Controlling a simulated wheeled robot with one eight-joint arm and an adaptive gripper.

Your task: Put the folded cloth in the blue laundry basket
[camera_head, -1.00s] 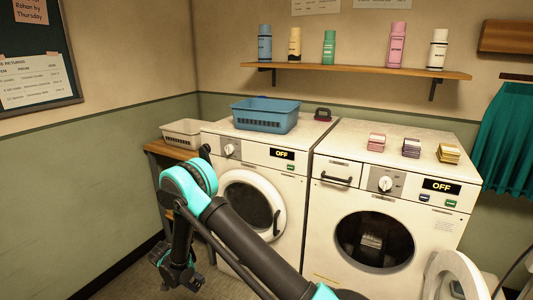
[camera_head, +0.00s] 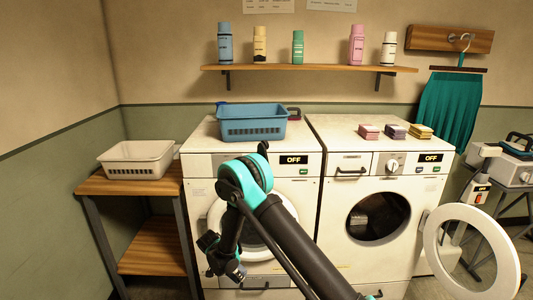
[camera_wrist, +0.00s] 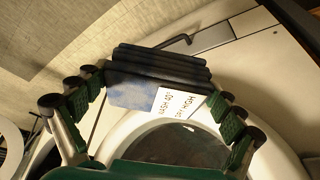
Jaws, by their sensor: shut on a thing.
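My gripper (camera_head: 222,262) hangs low in front of the left washer. In the wrist view my gripper (camera_wrist: 150,115) is shut on a dark blue folded cloth (camera_wrist: 135,92) with a white printed label. In the head view I cannot make out the cloth clearly against the dark fingers. The blue laundry basket (camera_head: 252,124) stands upright on top of the left washer (camera_head: 195,165), above and behind my gripper. Its slotted front faces me; its inside is mostly hidden.
A whitish basket (camera_head: 138,160) stands on a wooden side table (camera_head: 95,184) at left. Pink (camera_head: 369,131), purple (camera_head: 394,131) and yellow (camera_head: 420,131) folded stacks lie on the right washer (camera_head: 335,190). A round white door (camera_head: 437,250) stands open at right. Bottles line the shelf (camera_head: 300,68).

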